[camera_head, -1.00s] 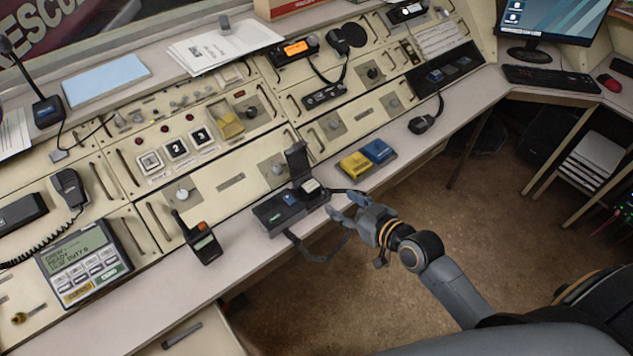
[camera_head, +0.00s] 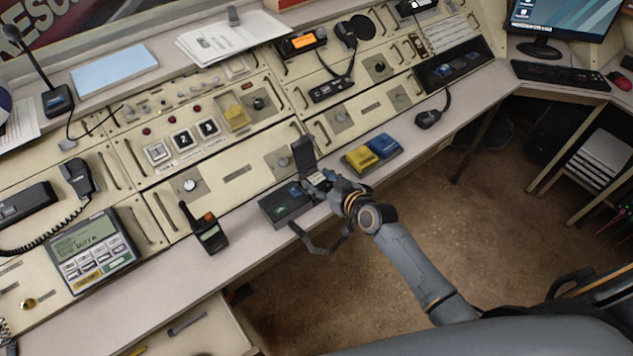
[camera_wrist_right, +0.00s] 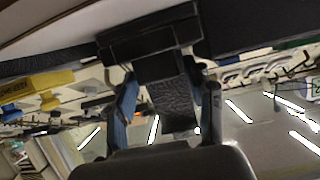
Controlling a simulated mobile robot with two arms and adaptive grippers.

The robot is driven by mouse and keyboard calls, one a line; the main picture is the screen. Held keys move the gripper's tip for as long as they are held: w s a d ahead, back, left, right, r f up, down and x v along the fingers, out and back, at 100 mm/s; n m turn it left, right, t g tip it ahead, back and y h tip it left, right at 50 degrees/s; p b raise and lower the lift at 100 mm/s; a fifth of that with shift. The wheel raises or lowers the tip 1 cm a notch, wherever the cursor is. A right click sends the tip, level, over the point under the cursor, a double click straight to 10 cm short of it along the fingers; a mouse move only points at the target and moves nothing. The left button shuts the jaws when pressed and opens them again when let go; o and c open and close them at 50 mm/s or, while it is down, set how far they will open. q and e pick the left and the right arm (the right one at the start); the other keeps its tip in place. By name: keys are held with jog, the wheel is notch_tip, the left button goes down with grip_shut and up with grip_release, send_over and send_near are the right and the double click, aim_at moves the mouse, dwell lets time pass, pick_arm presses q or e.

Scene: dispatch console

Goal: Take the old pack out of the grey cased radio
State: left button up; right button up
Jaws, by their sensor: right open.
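The grey cased radio (camera_head: 288,205) lies at the front of the console shelf. Its dark lid (camera_head: 305,155) stands up, and a strap hangs over the shelf edge. My right gripper (camera_head: 320,182) is open at the right end of the case, just in front of the lid. It covers most of the compartment there, so the old pack cannot be made out clearly. In the right wrist view the open fingers (camera_wrist_right: 168,105) stand either side of a dark textured panel; whether they touch anything is unclear. My left gripper is not in view.
A yellow pack (camera_head: 360,158) and a blue pack (camera_head: 384,146) sit to the right of the case. A handheld radio (camera_head: 208,233) stands to its left. A corded microphone (camera_head: 428,118) lies farther right. The shelf between the handheld radio and the case is clear.

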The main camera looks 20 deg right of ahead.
jog(key=c, duration=1)
